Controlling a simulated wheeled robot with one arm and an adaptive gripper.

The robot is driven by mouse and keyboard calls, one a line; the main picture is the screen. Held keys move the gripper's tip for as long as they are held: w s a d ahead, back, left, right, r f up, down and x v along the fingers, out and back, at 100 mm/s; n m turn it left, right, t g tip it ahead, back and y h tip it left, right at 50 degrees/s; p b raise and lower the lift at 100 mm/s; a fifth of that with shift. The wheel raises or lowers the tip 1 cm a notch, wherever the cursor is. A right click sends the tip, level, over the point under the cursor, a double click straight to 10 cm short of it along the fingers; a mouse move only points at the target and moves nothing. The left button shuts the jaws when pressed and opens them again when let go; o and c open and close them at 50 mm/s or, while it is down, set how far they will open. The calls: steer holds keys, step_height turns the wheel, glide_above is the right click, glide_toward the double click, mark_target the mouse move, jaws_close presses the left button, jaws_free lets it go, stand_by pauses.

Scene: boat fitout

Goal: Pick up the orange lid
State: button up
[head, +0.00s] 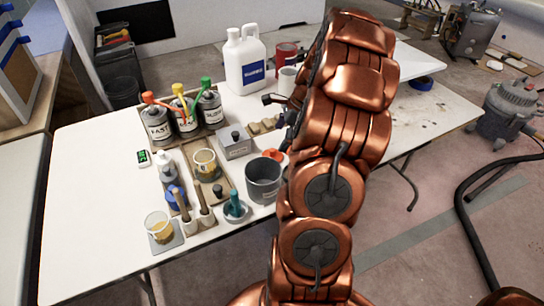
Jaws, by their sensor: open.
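The orange lid (273,155) lies on the white table, just behind the grey bucket (263,181). It is small in view, and my arm and the bucket may hide part of it. My gripper (280,116) shows as dark parts at the left side of my copper-coloured arm, behind and above the lid in the picture. It is open, and no object shows between its fingers. The arm hides much of the gripper, so its exact height over the table is unclear.
Several cans with coloured pumps (184,115), a grey box (235,142), cups and brushes crowd the table. A white jug (244,62) and a red mug (286,55) stand behind. A black hose (468,215) lies on the floor at right.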

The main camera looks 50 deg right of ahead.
mark_target(273, 150)
steer(key=x, duration=0.2)
steer(key=p+x, duration=0.1)
steer(key=x, duration=0.2)
steer(key=shift+a, duration=0.4)
steer(key=shift+w+f, duration=0.15)
steer(key=shift+f, duration=0.3)
steer(key=shift+c, duration=0.2)
steer(key=c, duration=0.9)
